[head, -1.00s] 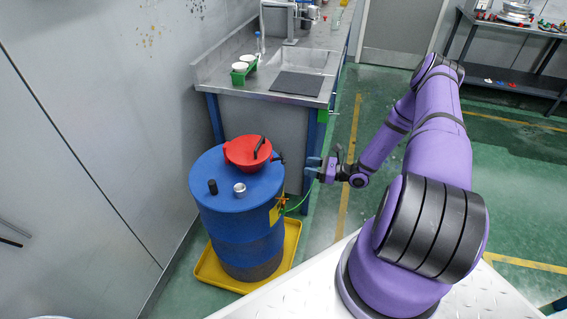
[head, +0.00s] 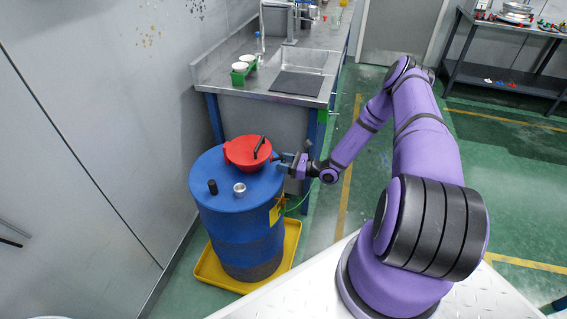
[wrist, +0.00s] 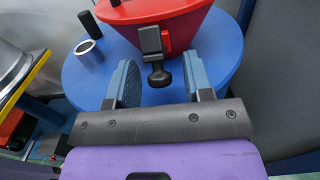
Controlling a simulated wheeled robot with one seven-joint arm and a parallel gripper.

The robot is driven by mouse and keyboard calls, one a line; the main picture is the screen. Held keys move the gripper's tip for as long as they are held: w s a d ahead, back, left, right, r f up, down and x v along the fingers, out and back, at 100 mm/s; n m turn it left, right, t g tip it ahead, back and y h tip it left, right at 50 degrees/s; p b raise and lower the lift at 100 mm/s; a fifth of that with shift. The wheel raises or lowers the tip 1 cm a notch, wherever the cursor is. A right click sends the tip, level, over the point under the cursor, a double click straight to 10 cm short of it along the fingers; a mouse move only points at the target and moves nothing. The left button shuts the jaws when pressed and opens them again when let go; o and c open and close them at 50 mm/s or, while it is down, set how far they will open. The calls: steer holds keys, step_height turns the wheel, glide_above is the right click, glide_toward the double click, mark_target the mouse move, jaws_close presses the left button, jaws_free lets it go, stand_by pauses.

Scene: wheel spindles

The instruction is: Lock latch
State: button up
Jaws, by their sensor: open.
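A red funnel with a lid (head: 247,153) sits on top of a blue drum (head: 225,205); the funnel also fills the top of the wrist view (wrist: 165,27). My gripper (head: 287,162) is at the drum's right edge, level with the funnel. In the wrist view my gripper (wrist: 160,82) is open, with one blue-grey finger on each side of the latch knob. No contact with the knob shows. In the head view my fingers partly cover the latch.
A black cap (head: 212,187) and a silver bung (head: 239,189) stand on the drum top. The drum stands in a yellow spill tray (head: 290,250). A steel sink bench (head: 300,85) is behind it. Open floor lies to the right.

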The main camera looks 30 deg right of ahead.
mark_target(282, 155)
steer(key=shift+c, duration=0.2)
jaws_close()
steer(key=shift+r+g+h, duration=0.5)
steer(key=shift+g+h, duration=0.5)
steer(key=shift+w+a+r+g+h, duration=0.1)
steer(key=shift+r+g+h, duration=0.2)
steer(key=shift+g+h, duration=0.3)
steer(key=shift+w+a+r+g+h, duration=0.1)
steer(key=shift+r+g+h, duration=0.2)
steer(key=shift+g+h, duration=0.25)
steer(key=shift+w+a+r+g+h, duration=0.15)
steer(key=shift+r+g+h, duration=0.1)
steer(key=shift+g+h, duration=0.4)
steer(key=shift+w+a+r+g+h, duration=0.1)
steer(key=shift+r+g+h, duration=0.1)
steer(key=shift+g+h, duration=0.35)
steer(key=shift+w+a+r+g+h, duration=0.1)
steer(key=shift+w+r+g+h, duration=0.1)
steer(key=shift+g+h, duration=0.7)
